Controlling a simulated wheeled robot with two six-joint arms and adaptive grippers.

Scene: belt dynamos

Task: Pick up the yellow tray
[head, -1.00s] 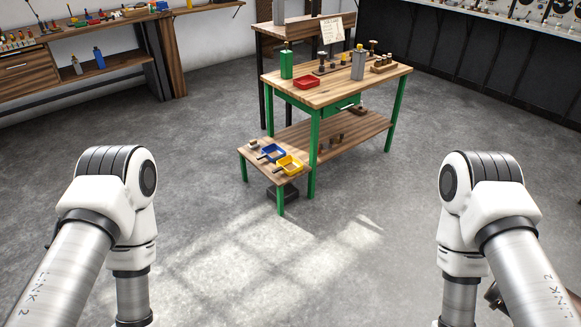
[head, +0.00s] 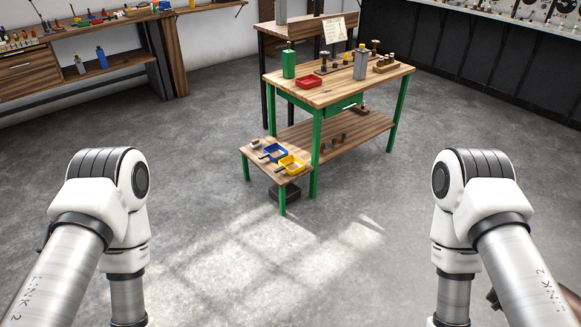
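The yellow tray (head: 291,165) sits on the low wooden side shelf (head: 287,178) at the front left of the green-legged workbench, some distance ahead of me. A blue tray (head: 275,152) lies just behind it and to its left. Both trays seem to hold something small, too small to tell what. My two arms show at the left and right picture edges, well apart from the bench. Neither gripper is in the picture, apart from a dark part at the lower right edge that I cannot make out.
The workbench (head: 345,85) carries a red tray (head: 310,82), a green container (head: 289,64) and a grey container (head: 360,66). A dark box (head: 284,193) stands under the low shelf. Open grey floor (head: 290,265) lies between me and the bench. Other benches line the walls.

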